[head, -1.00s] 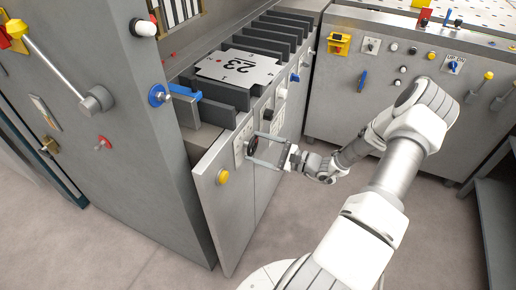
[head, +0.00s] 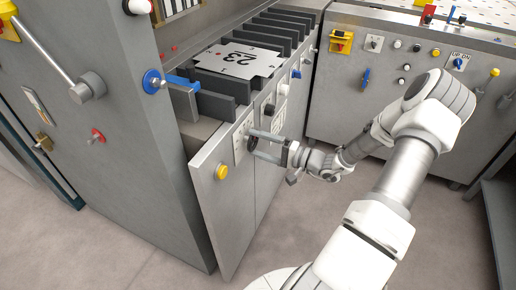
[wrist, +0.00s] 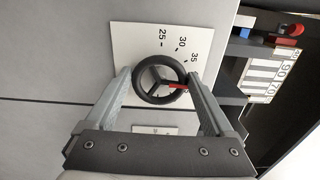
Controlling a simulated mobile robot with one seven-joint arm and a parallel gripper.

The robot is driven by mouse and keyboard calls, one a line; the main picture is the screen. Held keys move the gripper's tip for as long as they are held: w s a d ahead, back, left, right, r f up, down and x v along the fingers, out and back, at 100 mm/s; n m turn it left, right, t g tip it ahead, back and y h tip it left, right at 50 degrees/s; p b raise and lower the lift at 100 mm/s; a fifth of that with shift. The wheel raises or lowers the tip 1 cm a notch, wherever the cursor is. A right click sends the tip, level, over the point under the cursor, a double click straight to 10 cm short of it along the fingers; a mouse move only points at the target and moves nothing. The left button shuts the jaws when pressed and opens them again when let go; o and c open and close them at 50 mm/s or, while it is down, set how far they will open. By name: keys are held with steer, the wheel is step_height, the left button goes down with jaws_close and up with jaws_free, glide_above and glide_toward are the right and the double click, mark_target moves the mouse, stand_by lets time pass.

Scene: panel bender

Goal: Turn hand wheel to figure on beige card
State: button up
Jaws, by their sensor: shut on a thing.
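The hand wheel (wrist: 160,80) is black with three spokes and a red pointer (wrist: 176,87), on a white scale plate (wrist: 135,45) marked 25, 30 and 35. In the wrist view the pointer lies to the right, past the 35 mark; its exact reading is partly hidden by a finger. My gripper (wrist: 161,82) is shut on the wheel, one finger on each side of its rim. In the head view my gripper (head: 268,148) is at the front panel and largely hides the wheel. I cannot make out which card is the beige one.
A small card (wrist: 155,130) is below the wheel in the wrist view. A yellow button (head: 221,172) is on the same panel. A metal blank marked 23 (head: 240,58) lies on top. Floor is open below.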

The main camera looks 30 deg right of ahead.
steer(key=n+b, duration=0.1)
steer(key=n, duration=0.1)
steer(key=n+b, duration=0.2)
steer(key=shift+d+f, duration=0.1)
steer(key=shift+f, duration=0.25)
steer(key=shift+n+b, duration=0.9)
steer(key=shift+r, duration=0.15)
steer(key=o, duration=1.1)
steer(key=p+v, duration=0.2)
steer(key=v, duration=1.5)
steer(key=shift+s+d+p, duration=0.15)
steer(key=shift+d+p, duration=0.05)
steer(key=shift+p, duration=0.1)
